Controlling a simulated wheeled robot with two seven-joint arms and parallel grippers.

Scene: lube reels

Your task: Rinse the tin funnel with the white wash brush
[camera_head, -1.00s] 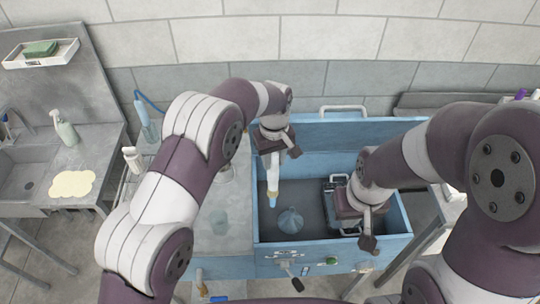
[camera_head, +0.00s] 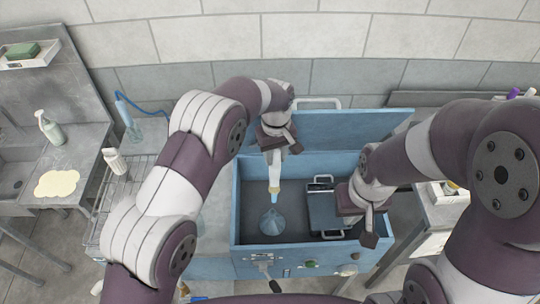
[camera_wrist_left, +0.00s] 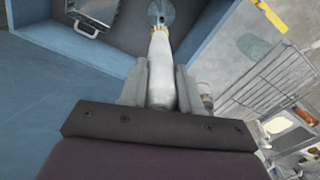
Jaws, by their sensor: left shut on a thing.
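My left gripper (camera_head: 275,158) is shut on the white wash brush (camera_head: 274,172), which hangs down with a yellowish band and a blue tip. The brush also shows between the fingers in the left wrist view (camera_wrist_left: 161,72). The tin funnel (camera_head: 271,221) is a grey-blue cone standing wide end down on the floor of the blue basin (camera_head: 240,205). The brush tip is at the funnel's top; I cannot tell whether they touch. The funnel shows partly behind the tip in the wrist view (camera_wrist_left: 164,12). My right gripper (camera_head: 371,222) is over the basin's right side, its jaws unclear.
A dark tray with metal handles (camera_head: 326,211) lies in the basin, right of the funnel. The basin's raised lid (camera_head: 340,142) stands behind. A wire rack (camera_head: 92,222) and a white bottle (camera_head: 114,161) are to the left.

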